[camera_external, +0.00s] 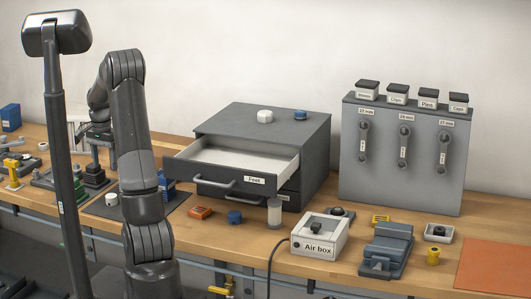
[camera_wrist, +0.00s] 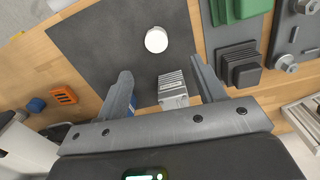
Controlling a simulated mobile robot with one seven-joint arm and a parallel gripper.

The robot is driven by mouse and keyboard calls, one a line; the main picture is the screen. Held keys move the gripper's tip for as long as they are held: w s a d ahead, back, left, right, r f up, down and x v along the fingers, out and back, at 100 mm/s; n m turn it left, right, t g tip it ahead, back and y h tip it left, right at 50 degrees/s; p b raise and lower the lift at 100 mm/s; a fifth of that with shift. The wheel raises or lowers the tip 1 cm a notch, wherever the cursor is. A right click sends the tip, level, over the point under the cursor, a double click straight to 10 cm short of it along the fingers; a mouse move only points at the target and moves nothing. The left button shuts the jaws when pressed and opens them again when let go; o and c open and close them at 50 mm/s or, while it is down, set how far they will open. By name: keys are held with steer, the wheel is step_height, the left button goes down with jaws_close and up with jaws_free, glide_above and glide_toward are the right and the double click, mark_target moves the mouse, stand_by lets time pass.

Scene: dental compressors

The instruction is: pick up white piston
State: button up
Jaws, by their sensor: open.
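A white round piece (camera_wrist: 156,40), seemingly the white piston, stands on a dark mat (camera_wrist: 95,45) in the wrist view. In the external view it is a short white cylinder (camera_external: 111,199) at the mat's left part. My gripper (camera_wrist: 160,66) is open and empty above the mat. The white piece lies beyond the fingertips, roughly in line with the gap between them. A grey finned block (camera_wrist: 172,88) shows between the fingers, below them; I see no contact.
Green (camera_wrist: 238,8) and dark grey blocks (camera_wrist: 238,64) stand right of the mat in the wrist view. An orange block (camera_external: 200,212) and a blue piece (camera_external: 234,217) lie right of it in the external view. An open drawer (camera_external: 225,165) juts out behind. Another white round piece (camera_external: 265,116) sits atop the cabinet.

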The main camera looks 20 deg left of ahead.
step_height(320, 180, down, 7)
steer(key=shift+f, duration=0.1)
steer(key=shift+w+d+f, duration=0.1)
steer(key=shift+d+f, duration=0.1)
steer(key=shift+f, duration=1.1)
steer(key=shift+w+d+f, duration=0.1)
steer(key=shift+d+f, duration=0.1)
steer(key=shift+f, duration=1.05)
steer(key=shift+c, duration=0.5)
steer(key=c, duration=1)
steer(key=shift+r, duration=0.15)
